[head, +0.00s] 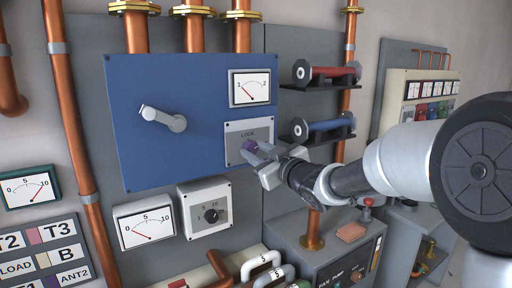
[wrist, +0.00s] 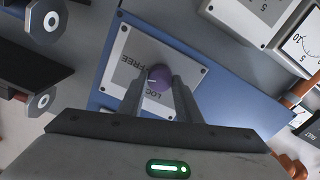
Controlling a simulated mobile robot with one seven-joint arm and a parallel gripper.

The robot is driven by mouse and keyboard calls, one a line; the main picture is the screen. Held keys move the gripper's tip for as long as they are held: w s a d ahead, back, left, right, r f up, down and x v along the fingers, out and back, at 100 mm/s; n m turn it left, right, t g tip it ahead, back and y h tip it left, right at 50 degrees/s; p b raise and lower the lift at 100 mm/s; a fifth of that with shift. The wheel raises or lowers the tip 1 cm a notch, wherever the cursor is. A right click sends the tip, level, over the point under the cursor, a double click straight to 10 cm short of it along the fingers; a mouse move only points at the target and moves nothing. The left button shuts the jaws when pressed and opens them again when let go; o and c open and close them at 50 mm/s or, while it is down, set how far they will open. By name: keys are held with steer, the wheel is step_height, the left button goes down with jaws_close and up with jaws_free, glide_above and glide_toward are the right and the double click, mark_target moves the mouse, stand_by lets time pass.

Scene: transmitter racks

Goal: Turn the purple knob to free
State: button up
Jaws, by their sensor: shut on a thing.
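The purple knob (head: 249,146) sits on a light grey plate (head: 232,151) at the lower right of the blue panel (head: 185,85). The plate reads LOCK above the knob in the head view. In the wrist view the knob (wrist: 160,76) is between my two fingers, and the plate (wrist: 118,75) shows FREE and part of LOCK. A small light mark shows on the knob's left side there; I cannot tell exactly which word it points to. My gripper (head: 255,152) is shut on the knob, one finger on each side (wrist: 159,82).
A grey lever handle (head: 163,118) and a meter (head: 250,88) are on the same panel. Red (head: 328,72) and blue (head: 325,126) cylinders on black shelves stick out just right of the panel, near my arm. A dial box (head: 205,208) is below.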

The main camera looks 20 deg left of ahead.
steer(key=shift+m+p, duration=0.8)
steer(key=shift+m, duration=1.1)
steer(key=o, duration=1)
steer(key=shift+o, duration=0.2)
steer(key=shift+d, duration=0.1)
steer(key=b+v, duration=0.1)
steer(key=v, duration=1.6)
steer(key=shift+s, duration=0.2)
steer(key=shift+d, duration=0.1)
